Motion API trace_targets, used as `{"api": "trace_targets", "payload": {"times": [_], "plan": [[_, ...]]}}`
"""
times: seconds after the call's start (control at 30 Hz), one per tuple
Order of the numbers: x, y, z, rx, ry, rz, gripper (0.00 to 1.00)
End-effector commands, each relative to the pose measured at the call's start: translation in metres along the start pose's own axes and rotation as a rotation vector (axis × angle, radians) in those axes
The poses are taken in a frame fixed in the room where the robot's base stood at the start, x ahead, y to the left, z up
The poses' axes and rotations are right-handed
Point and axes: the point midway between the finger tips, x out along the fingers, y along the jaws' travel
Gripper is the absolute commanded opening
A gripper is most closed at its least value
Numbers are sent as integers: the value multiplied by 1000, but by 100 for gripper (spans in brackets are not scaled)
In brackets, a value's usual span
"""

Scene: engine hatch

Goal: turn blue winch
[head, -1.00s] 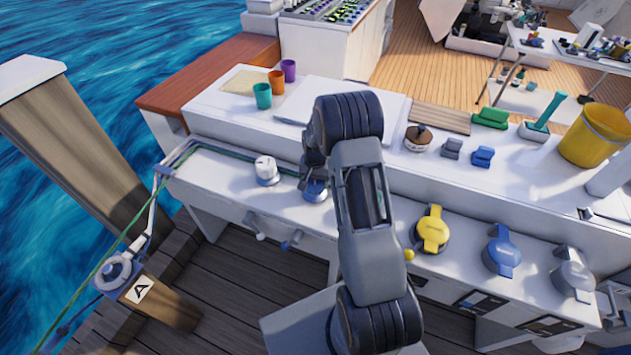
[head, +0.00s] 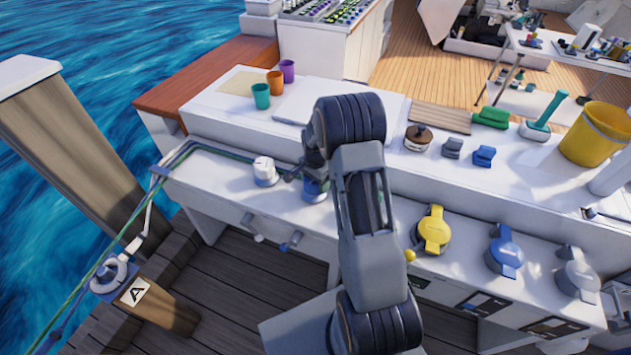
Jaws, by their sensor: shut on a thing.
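The blue winch (head: 314,192) stands on the white ledge, right of the white-topped winch (head: 264,170). Its blue lower body shows, while its top is mostly hidden by my gripper and arm. My gripper (head: 309,172) is over the top of the blue winch, pointing down, and is shut on it. The fingertips are small and partly hidden, so the exact grip cannot be made out. A dark, bar-like part sticks out to the left at the winch top.
A green rope (head: 215,150) runs along the ledge's left end towards the post. Teal (head: 261,95), orange (head: 275,83) and purple (head: 287,70) cups stand on the upper counter. Yellow (head: 433,231) and blue (head: 504,252) clutch-like levers sit to the right.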

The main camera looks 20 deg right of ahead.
Motion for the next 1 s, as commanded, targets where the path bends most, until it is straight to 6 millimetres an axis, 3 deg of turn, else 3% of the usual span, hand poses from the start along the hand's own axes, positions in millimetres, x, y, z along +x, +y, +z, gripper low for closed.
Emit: {"api": "trace_targets", "payload": {"times": [0.4,0.43,0.67,1.0], "plan": [[-1,-1,0,8,0,-3,51],[-1,-1,0,8,0,-3,77],[0,0,0,7,0,-1,99],[-7,0,-1,7,1,-2,100]]}}
